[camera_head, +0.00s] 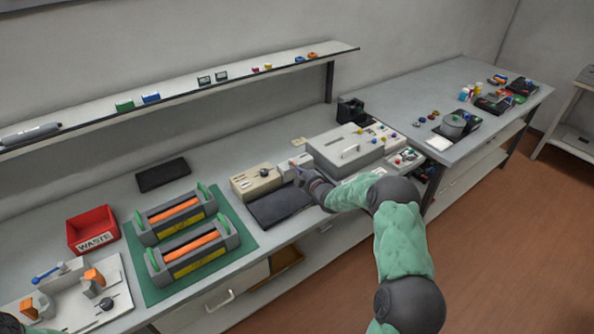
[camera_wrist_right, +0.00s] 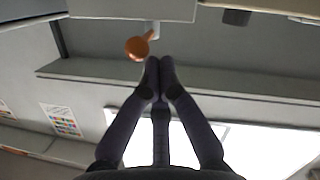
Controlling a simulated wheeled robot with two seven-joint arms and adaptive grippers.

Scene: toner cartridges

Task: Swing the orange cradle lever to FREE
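The orange lever (camera_wrist_right: 137,47) shows in the right wrist view as a rounded orange knob on a short arm under a pale housing (camera_wrist_right: 130,8). My right gripper (camera_wrist_right: 158,66) is shut and empty, its two dark fingertips together. In that picture the tips lie just below and right of the knob; I cannot tell whether they touch it. In the head view my right gripper (camera_head: 299,174) is at a small pale unit (camera_head: 294,161) between a beige box (camera_head: 256,181) and a large pale machine (camera_head: 345,147). The lever cannot be made out there. My left gripper is not in view.
Two grey cartridges (camera_head: 187,251) with orange rollers lie on a green mat (camera_head: 245,240). A red waste bin (camera_head: 92,229) stands left of them. A dark pad (camera_head: 279,207) lies near my right gripper. A shelf (camera_head: 200,90) runs above the bench.

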